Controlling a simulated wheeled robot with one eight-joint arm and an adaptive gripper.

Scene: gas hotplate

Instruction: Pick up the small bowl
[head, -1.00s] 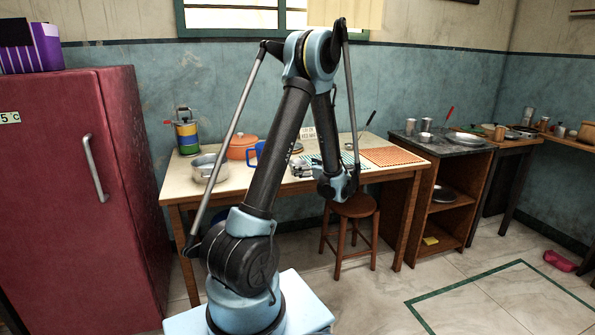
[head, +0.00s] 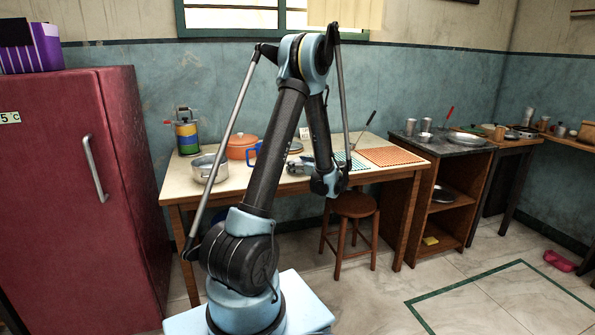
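I cannot make out a small bowl with certainty; my arm hides part of the table (head: 232,197). My gripper (head: 299,167) is small and grey in the head view, beside the blue wrist of my arm, over the middle of the table. Its fingers are too small and too mixed with the things behind to tell open from shut. I cannot tell whether it touches anything.
A metal pot (head: 209,168), an orange casserole (head: 240,147) and a blue mug (head: 252,153) stand on the table's left part. An orange checked mat (head: 392,156) lies at its right. A stool (head: 354,206) stands in front. A red fridge (head: 85,200) is at left.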

